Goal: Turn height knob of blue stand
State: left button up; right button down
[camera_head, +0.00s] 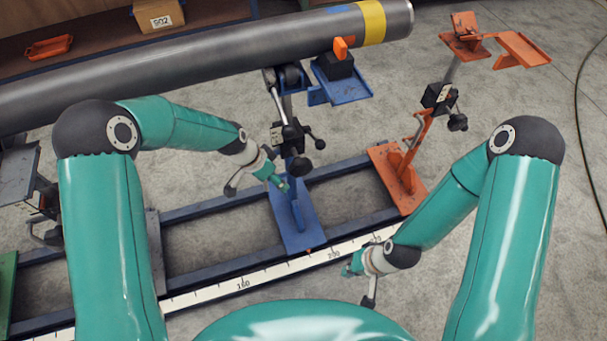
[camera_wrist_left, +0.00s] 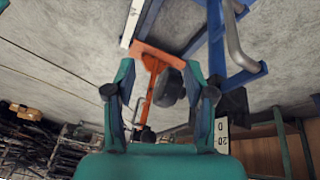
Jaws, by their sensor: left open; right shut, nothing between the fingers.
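The blue stand has its base (camera_head: 292,222) on the rail frame, with a post and black clamp parts with knobs (camera_head: 300,166) above it. My left gripper (camera_head: 276,183) is beside the blue stand's post, just left of and below the lower black knob. In the left wrist view my left gripper (camera_wrist_left: 160,98) is open, with a round black part (camera_wrist_left: 168,88) showing between its fingers; I cannot tell which stand that part belongs to. Contact with the knob cannot be made out. My right gripper (camera_head: 357,271) is shut and empty, low over the scale.
A grey pipe (camera_head: 200,58) with a yellow band (camera_head: 371,20) lies across the back, above the blue stand. An orange stand (camera_head: 398,178) stands to the right. A white scale (camera_head: 270,268) runs along the front rail. Floor at the far right is clear except for a cable.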

aim_at(303, 168)
pick_arm(q)
jog(key=w+d+r+m, duration=0.1)
jog(key=w, duration=0.1)
jog(key=w+d+r+m+b, duration=0.1)
jog(key=r+m, duration=0.1)
jog(key=w+d+r+m, duration=0.1)
jog(key=w+r, duration=0.1)
jog(key=shift+w+d+r+m+b, duration=0.2)
jog(key=shift+w+d+m+b, duration=0.1)
jog(key=shift+b, duration=0.1)
jog(key=x, duration=1.1)
jog(key=shift+w+d+f, duration=0.15)
pick_arm(e)
notch_tip(303, 168, down, 3)
jog(key=shift+r, duration=0.1)
pick_arm(q)
grip_shut()
